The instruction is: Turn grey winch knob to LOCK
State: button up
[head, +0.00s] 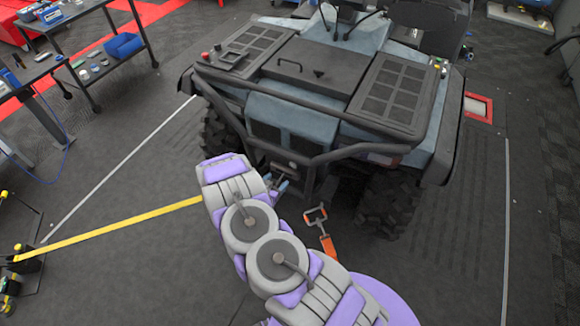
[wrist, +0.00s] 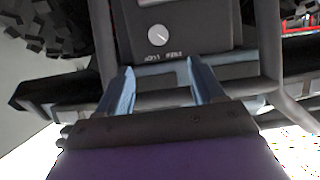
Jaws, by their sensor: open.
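The grey winch knob (wrist: 157,35) is a small, light round dial on a dark box-shaped winch housing (wrist: 190,18) in the wrist view. A thin mark on the dial slants from the middle toward the lower right. Two small white labels (wrist: 163,56) sit below the knob, too small to read surely. My gripper (wrist: 157,75) is open, its two blue-grey fingers apart and empty, below the knob in the picture and not touching it. In the head view my gripper (head: 280,184) is at the vehicle's front bumper; my arm partly hides that area, and the knob cannot be made out.
The vehicle (head: 300,75) has a tubular front bar (head: 330,155) around the winch area and knobbly tyres (head: 390,203) at each side. A yellow strap (head: 110,228) stretches left. Open floor lies on both sides.

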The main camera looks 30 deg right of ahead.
aim_at(293, 166)
jog(key=b+x, duration=0.2)
jog(key=x, duration=1)
jog(key=shift+s+d+f, duration=0.15)
jog(key=shift+d, duration=0.1)
jog(key=shift+x, duration=0.9)
jog(key=shift+w+d, duration=0.2)
jog(key=shift+w, duration=0.05)
jog(key=shift+a, duration=0.1)
jog(key=c, duration=1.1)
jog(key=shift+o, duration=0.2)
